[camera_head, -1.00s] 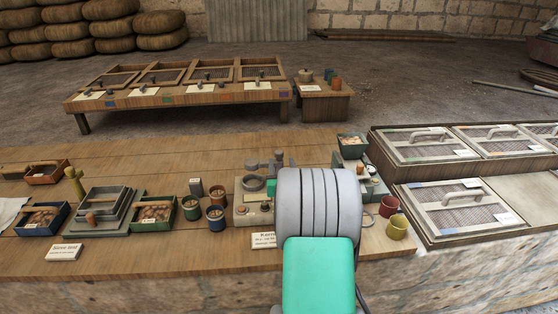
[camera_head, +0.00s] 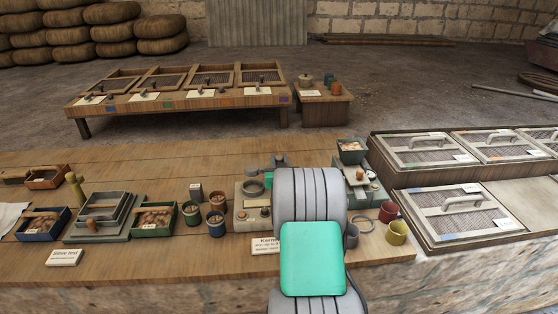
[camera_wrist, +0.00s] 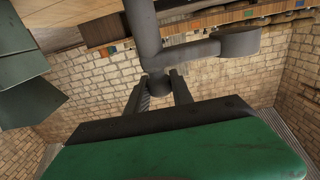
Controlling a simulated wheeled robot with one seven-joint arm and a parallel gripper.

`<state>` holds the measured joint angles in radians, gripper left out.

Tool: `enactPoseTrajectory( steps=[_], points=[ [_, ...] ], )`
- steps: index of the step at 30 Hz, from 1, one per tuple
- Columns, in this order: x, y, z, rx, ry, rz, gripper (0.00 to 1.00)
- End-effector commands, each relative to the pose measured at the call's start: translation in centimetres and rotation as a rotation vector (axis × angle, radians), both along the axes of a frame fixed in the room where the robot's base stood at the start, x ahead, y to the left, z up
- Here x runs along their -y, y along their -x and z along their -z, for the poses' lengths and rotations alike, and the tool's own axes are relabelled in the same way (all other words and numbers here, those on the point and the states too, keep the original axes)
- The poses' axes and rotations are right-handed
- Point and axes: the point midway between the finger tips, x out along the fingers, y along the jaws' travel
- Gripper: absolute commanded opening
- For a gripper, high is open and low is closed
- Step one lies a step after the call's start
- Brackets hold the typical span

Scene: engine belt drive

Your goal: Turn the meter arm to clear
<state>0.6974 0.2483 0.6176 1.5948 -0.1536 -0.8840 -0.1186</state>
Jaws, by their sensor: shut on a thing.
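The meter (camera_head: 252,215) is a pale box with a round ring on top and small knobs on its front, standing mid-bench left of my arm. Its grey meter arm (camera_head: 279,161) shows just above it in the head view, partly hidden by my arm. In the wrist view the meter arm (camera_wrist: 147,38) is a dark grey pipe with a side branch ending in a round cup (camera_wrist: 238,41) at the right. My gripper (camera_wrist: 158,84) has its two fingers closed on the pipe's lower end.
Several small cups (camera_head: 216,223) and a green tray (camera_head: 153,219) stand left of the meter. A small scale-like device (camera_head: 358,177), a red cup (camera_head: 389,211) and a yellow cup (camera_head: 396,232) stand right of my arm. Mesh-lidded boxes (camera_head: 463,211) lie farther right.

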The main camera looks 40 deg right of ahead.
Motion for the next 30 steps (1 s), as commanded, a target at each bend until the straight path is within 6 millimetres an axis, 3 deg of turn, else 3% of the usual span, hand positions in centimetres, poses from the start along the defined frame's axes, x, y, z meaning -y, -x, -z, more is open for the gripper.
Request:
enactPoseTrajectory(
  steps=[7, 30],
  points=[
    [0.02, 0.03, -0.01, 0.000, 0.000, 0.001, 0.00],
    [0.04, 0.04, -0.01, -0.001, 0.001, 0.001, 0.00]
  ],
)
